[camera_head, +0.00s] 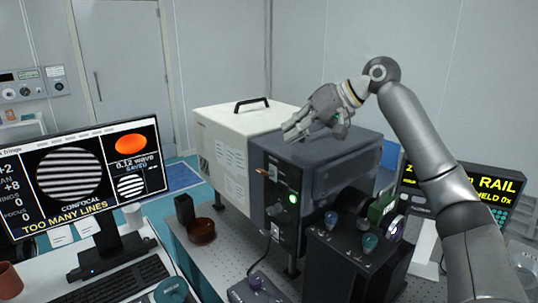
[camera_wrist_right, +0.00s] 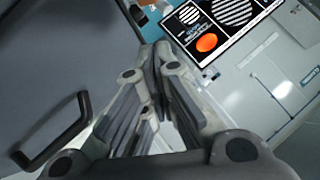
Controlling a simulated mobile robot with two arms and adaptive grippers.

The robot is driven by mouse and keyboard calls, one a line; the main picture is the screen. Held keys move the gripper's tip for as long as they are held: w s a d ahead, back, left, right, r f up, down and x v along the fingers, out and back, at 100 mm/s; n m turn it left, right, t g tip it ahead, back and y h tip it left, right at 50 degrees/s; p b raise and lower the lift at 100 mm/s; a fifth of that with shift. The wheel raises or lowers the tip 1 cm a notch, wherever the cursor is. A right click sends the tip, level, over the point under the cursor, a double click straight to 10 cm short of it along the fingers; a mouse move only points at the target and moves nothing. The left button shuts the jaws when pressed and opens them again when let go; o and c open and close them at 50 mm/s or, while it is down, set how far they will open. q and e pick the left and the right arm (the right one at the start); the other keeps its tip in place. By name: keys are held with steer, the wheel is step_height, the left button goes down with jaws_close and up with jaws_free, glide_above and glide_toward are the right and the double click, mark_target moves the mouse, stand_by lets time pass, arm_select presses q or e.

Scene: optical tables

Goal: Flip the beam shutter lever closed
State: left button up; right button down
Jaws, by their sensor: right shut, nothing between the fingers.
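A dark box (camera_head: 330,155) stands on the optical table. Its front panel carries a small lever-like part with an orange tip (camera_head: 268,172), a lit green lamp (camera_head: 293,198) and a grey knob (camera_head: 275,210). I cannot tell for certain which part is the beam shutter lever, or its position. My right gripper (camera_head: 288,133) is shut and empty, above the top front edge of the dark box and apart from the panel parts. Its fingers (camera_wrist_right: 155,55) also show in the right wrist view, where no lever can be made out. My left gripper is not in view.
A white box (camera_head: 222,150) with a black handle (camera_head: 252,103) adjoins the dark box. A dark unit with coloured knobs (camera_head: 345,250) stands in front at right. A monitor (camera_head: 80,175) and keyboard (camera_head: 120,285) are at left. A brown dish (camera_head: 201,232) sits on the table.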

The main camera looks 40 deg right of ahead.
mark_target(268, 155)
steer(key=x, duration=0.4)
steer(key=shift+a+r+p, duration=0.15)
steer(key=shift+a+p, duration=0.05)
steer(key=shift+p, duration=0.2)
steer(key=f, duration=0.1)
steer(key=w+a+f, duration=0.1)
steer(key=f, duration=0.1)
steer(key=shift+w+a+f, duration=0.15)
steer(key=shift+a+f, duration=0.1)
steer(key=shift+a, duration=0.05)
steer(key=shift+s+a+f, duration=0.25)
steer(key=shift+a+f, duration=0.2)
steer(key=shift+f, duration=0.1)
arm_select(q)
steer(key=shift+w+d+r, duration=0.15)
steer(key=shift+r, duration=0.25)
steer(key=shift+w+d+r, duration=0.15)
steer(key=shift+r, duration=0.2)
arm_select(e)
steer(key=shift+w+f, duration=0.1)
arm_select(q)
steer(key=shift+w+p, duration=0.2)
steer(key=shift+p, duration=0.1)
